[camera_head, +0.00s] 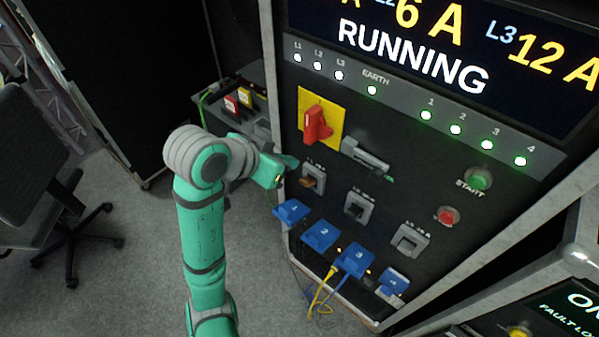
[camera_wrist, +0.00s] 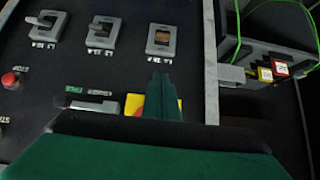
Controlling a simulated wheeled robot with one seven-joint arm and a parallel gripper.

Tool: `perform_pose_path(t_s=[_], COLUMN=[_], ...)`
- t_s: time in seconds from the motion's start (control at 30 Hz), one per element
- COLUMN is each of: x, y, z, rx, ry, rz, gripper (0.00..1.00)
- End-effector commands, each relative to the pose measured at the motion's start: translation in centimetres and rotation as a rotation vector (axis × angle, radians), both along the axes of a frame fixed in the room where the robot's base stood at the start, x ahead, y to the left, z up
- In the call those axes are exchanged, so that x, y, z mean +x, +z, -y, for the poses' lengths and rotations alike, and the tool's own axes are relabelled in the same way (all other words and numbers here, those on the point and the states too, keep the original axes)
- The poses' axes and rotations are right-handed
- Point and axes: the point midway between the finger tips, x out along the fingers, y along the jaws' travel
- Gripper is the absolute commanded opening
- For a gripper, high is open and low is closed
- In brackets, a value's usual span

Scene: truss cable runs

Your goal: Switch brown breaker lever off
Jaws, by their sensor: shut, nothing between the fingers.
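The brown breaker lever (camera_head: 307,183) sits in a grey frame, the leftmost of three breakers on the dark panel. In the wrist view, where the panel appears upside down, the brown lever (camera_wrist: 162,37) shows inside its frame near the top centre. My gripper (camera_head: 291,162) is just up and left of that breaker in the head view, apart from the lever. In the wrist view the shut fingers (camera_wrist: 162,80) point toward the brown breaker, with a gap between, and hold nothing. The fingers partly hide a yellow plate there.
Two other breakers, with a black lever (camera_head: 354,209) and a grey one (camera_head: 408,240), stand to the right. A red rotary switch (camera_head: 317,123) and a grey handle (camera_head: 366,158) are above. Blue numbered connectors (camera_head: 320,233) protrude below. A side unit (camera_wrist: 262,66) adjoins the panel.

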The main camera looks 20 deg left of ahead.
Motion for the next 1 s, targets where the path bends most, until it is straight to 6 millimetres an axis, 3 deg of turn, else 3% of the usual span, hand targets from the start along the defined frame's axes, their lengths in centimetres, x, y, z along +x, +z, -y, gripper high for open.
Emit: perform_pose_path(t_s=[0.27,0.67,1.0], x=[1.6,6.6,4.9], y=[-1.9,-7.1,-10.1], z=[0.5,2.2,1.5], rx=[-0.005,-0.002,-0.001], ry=[0.003,0.006,0.008], rz=[-0.003,-0.003,-0.001], gripper=[0.0,0.0,0.0])
